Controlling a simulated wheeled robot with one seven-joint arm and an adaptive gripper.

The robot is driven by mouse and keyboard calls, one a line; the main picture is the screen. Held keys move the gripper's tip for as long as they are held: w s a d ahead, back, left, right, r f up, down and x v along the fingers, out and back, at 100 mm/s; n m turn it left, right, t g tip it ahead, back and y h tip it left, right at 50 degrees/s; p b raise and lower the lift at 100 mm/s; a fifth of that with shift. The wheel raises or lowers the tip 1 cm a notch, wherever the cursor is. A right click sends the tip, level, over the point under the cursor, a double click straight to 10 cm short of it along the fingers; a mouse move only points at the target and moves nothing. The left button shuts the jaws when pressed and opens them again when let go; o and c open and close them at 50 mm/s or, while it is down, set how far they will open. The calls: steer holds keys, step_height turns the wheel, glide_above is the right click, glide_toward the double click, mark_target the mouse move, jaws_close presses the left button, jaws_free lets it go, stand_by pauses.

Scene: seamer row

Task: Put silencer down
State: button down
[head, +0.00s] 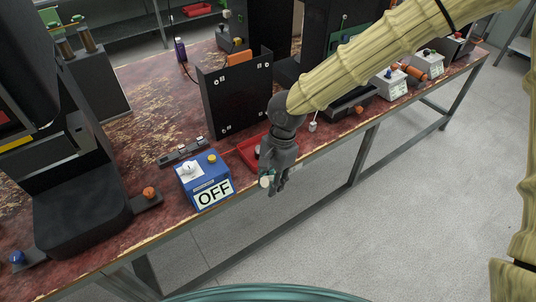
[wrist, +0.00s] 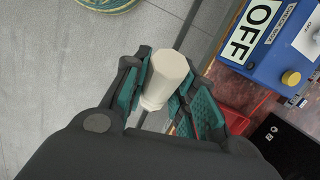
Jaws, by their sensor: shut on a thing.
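The silencer, a cream-white cylinder (wrist: 166,76), is held between the green-padded fingers of my gripper (wrist: 160,98) in the wrist view. In the head view my gripper (head: 274,184) points down at the front edge of the worn red bench (head: 140,125). Only a small pale end of the silencer (head: 265,182) shows there. In the wrist view grey floor lies behind the silencer, so it appears to be held out past the bench edge. A shallow red tray (head: 247,152) lies on the bench just behind my gripper, partly hidden by it.
A blue control box marked OFF (head: 205,181) stands left of my gripper. A black upright panel (head: 237,97) stands behind the tray. A black machine (head: 75,205) fills the left. Grey boxes (head: 390,84) stand farther right. Open floor lies in front of the bench.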

steer(key=w+m+t+y+b, duration=0.65)
steer(key=w+m, duration=0.25)
steer(key=m, duration=0.5)
steer(key=w+d+f+m+t+b, duration=0.3)
steer(key=w+d+f+m+t, duration=0.15)
steer(key=d+f+m, duration=0.2)
steer(key=shift+n+t+h, duration=0.35)
steer(key=shift+n+t, duration=0.05)
steer(key=shift+n, duration=0.05)
steer(key=w+a, duration=0.1)
steer(key=w, duration=0.4)
steer(key=w+a+f+p, duration=0.1)
steer(key=w+a, duration=0.1)
steer(key=w, duration=0.3)
steer(key=w+a+p, duration=0.1)
steer(key=w, duration=0.4)
steer(key=shift+a+f, duration=0.15)
steer(key=shift+f, duration=0.25)
steer(key=shift+s+f+p, duration=0.1)
steer(key=shift+f+p, duration=0.3)
steer(key=shift+f, duration=1.4)
